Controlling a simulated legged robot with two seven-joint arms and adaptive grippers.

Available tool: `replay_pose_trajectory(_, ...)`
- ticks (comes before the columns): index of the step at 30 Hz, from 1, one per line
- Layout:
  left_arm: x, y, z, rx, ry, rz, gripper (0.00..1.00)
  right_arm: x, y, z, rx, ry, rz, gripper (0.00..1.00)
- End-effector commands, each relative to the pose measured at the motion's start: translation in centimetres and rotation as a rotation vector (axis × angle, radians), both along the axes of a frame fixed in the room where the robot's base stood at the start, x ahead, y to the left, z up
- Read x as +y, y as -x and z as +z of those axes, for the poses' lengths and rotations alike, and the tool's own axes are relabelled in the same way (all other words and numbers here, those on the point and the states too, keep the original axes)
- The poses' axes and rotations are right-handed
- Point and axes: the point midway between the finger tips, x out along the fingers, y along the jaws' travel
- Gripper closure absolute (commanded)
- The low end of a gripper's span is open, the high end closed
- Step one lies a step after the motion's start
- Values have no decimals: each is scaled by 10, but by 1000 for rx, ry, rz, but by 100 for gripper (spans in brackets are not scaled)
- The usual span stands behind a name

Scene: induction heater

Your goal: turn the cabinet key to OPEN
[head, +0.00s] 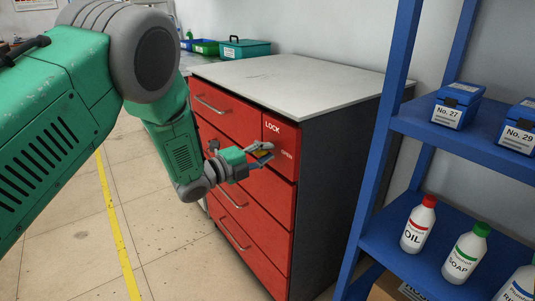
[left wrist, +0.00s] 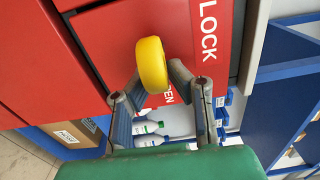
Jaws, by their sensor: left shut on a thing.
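The red cabinet (head: 225,112) has a front panel with the word LOCK (head: 272,127) at top and OPEN (head: 287,154) at right. The yellow key (left wrist: 152,65) stands out from this panel in the left wrist view. Its long side runs up and down there, with its lower end near the partly hidden OPEN label and LOCK (left wrist: 208,32) off to its right. My left gripper (head: 264,153) is at the panel, shut on the key, with a finger at each side of the key's lower part (left wrist: 155,78). In the head view the fingers mostly hide the key.
A blue shelf (head: 405,125) stands close to the cabinet's right side, holding blue boxes (head: 456,105) and bottles (head: 418,225). Drawer handles (head: 210,104) stick out from the cabinet front. The grey cabinet top (head: 300,78) is bare. The tiled floor (head: 155,235) at the left is open.

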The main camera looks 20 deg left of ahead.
Motion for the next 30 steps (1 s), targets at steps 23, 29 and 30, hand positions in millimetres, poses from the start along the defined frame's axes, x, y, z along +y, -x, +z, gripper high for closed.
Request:
replay_pose_trajectory(23,6,9,-3,8,-3,2,66,0,2,1,-3,0,0,60)
replay_pose_trajectory(29,31,39,-3,10,-3,5,66,0,2,1,-3,0,0,60)
replay_pose_trajectory(30,36,46,-4,12,-3,4,66,0,2,1,-3,0,0,60)
